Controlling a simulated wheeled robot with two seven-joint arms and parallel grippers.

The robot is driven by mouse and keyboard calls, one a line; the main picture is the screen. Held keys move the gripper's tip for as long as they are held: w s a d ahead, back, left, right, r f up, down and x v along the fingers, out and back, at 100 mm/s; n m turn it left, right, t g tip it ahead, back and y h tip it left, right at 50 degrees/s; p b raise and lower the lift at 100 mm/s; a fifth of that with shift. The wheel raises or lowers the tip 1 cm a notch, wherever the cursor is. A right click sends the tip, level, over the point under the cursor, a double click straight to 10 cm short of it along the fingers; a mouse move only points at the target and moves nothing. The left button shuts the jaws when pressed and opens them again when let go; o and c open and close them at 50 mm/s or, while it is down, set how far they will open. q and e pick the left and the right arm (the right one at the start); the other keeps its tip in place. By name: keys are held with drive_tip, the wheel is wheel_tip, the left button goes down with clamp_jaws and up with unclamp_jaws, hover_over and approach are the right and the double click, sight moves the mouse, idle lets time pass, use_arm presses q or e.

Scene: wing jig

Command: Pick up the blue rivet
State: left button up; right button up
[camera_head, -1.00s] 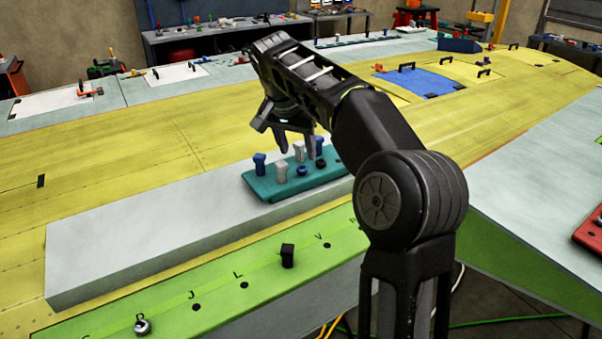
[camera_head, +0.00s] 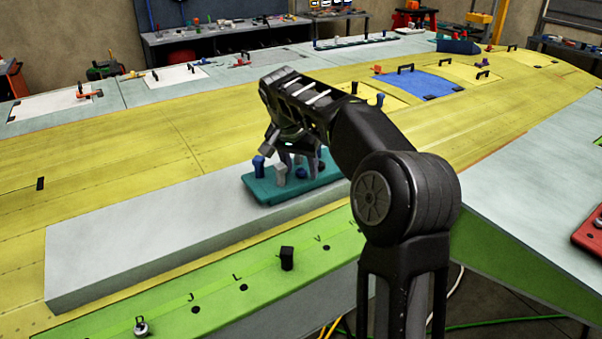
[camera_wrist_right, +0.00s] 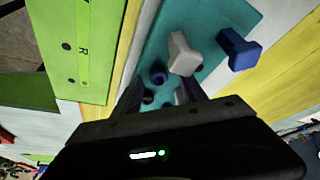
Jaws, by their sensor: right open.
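A teal tray (camera_head: 262,195) stands on the grey block and holds several rivets. A tall blue rivet (camera_head: 258,166) stands upright at its left end, and it also shows in the right wrist view (camera_wrist_right: 240,48). A white rivet (camera_head: 280,174) stands beside it, also in the right wrist view (camera_wrist_right: 182,54). A short blue piece (camera_head: 302,173) sits low in the tray; in the right wrist view it (camera_wrist_right: 158,75) appears near the space between my fingertips. My right gripper (camera_head: 292,158) is open and points down over the tray, partly hiding its back row. My left gripper is not in view.
The long grey block (camera_head: 150,235) is clear left of the tray. In front, a green strip (camera_head: 215,300) has lettered holes, a black peg (camera_head: 287,258) and a small metal piece (camera_head: 141,327). The yellow wing surface (camera_head: 120,150) lies behind.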

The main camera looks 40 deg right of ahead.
idle(0.5)
clamp_jaws()
idle(0.3)
